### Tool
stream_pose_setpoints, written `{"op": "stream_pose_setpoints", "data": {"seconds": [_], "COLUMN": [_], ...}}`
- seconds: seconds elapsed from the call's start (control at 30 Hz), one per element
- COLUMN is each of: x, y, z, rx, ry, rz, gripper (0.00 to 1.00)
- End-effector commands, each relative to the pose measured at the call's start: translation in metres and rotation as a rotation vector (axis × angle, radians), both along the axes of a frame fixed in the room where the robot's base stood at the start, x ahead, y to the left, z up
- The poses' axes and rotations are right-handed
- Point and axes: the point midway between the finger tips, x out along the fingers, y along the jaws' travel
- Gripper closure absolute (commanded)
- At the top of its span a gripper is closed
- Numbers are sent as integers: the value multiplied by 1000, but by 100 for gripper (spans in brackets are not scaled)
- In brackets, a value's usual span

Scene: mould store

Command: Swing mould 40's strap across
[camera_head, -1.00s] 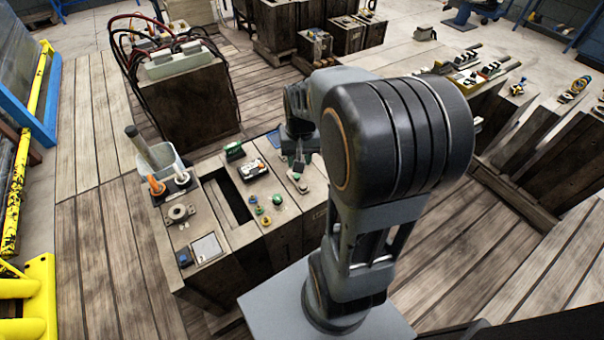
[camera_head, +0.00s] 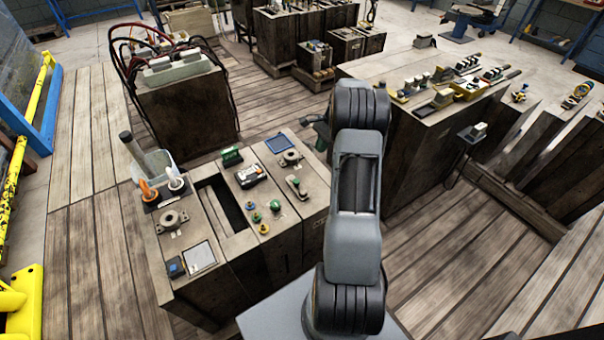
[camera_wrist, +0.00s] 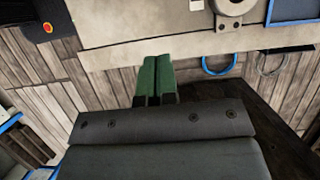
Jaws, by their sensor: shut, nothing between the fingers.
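My gripper shows in the wrist view as two green fingers (camera_wrist: 155,77) pressed together and empty. They point at the edge of a pale bench top and are not touching anything I can make out. In the head view my gripper is mostly hidden behind my arm, beyond the right side of the near bench (camera_head: 228,243).
A blue tray (camera_head: 275,142) lies at the bench's back edge; it also shows in the wrist view (camera_wrist: 291,10). A second bench (camera_head: 399,115) with several small devices stands behind my arm. A blue loop (camera_wrist: 218,68) hangs below the bench edge.

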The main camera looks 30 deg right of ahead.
Motion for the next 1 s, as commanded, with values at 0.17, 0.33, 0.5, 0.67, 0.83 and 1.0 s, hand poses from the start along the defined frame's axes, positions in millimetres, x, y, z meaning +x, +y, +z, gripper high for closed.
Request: {"op": "stream_pose_setpoints", "data": {"seconds": [0.17,0.33,0.5,0.67,0.83,1.0], "x": [0,0,0,-1,-1,-1], "y": [0,0,4,12,25,36], "z": [0,0,-7,-29,-60,-88], "rx": [-1,-1,1,2,1,2], "ry": [5,4,6,7,8,7], "rz": [-10,-8,-6,-7,-6,-7], "gripper": [100,100,100,100,100,100]}}
